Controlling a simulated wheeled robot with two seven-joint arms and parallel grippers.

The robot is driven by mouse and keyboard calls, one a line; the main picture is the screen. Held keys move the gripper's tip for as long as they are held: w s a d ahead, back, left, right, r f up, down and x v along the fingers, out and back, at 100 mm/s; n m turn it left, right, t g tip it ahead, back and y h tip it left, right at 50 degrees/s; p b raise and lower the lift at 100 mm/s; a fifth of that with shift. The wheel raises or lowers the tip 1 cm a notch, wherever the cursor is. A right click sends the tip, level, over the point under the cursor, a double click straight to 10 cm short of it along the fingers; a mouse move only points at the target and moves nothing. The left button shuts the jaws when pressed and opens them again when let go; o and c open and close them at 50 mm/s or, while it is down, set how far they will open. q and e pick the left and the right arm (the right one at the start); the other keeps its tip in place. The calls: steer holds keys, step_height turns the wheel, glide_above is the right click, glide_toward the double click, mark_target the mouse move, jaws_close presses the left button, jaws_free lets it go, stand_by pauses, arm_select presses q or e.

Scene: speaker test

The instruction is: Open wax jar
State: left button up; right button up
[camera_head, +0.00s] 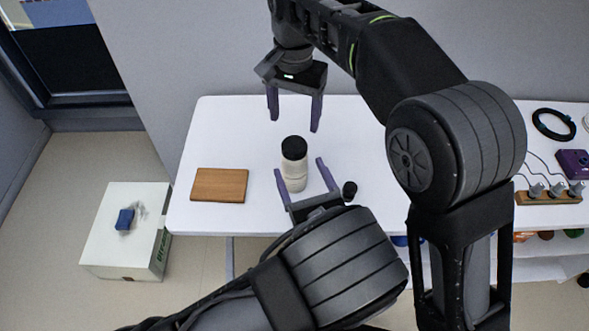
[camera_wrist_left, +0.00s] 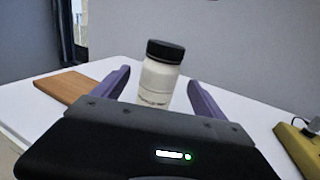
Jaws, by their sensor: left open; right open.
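The wax jar (camera_head: 294,168) stands upright on the white table, a pale body with a black lid (camera_head: 293,147) on top. It also shows in the left wrist view (camera_wrist_left: 157,84), with its lid (camera_wrist_left: 166,51) on. My left gripper (camera_head: 299,171) is open, low at the near side of the jar, with its purple fingers spread to either side of the jar's body. In the left wrist view the jar shows between these fingers. My right gripper (camera_head: 294,120) is open and empty, pointing down above and behind the jar, apart from the lid.
A brown wooden board (camera_head: 219,185) lies left of the jar on the white table (camera_head: 215,130). A power strip (camera_head: 548,196), a black ring (camera_head: 553,124) and a purple box (camera_head: 573,162) are at the right. A white box (camera_head: 100,235) with a blue item stands on the floor at left.

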arm_select(q)
steer(key=x, duration=0.7)
steer(key=shift+w+a, duration=0.1)
steer(key=shift+w, duration=0.25)
jaws_close()
stand_by(0.7)
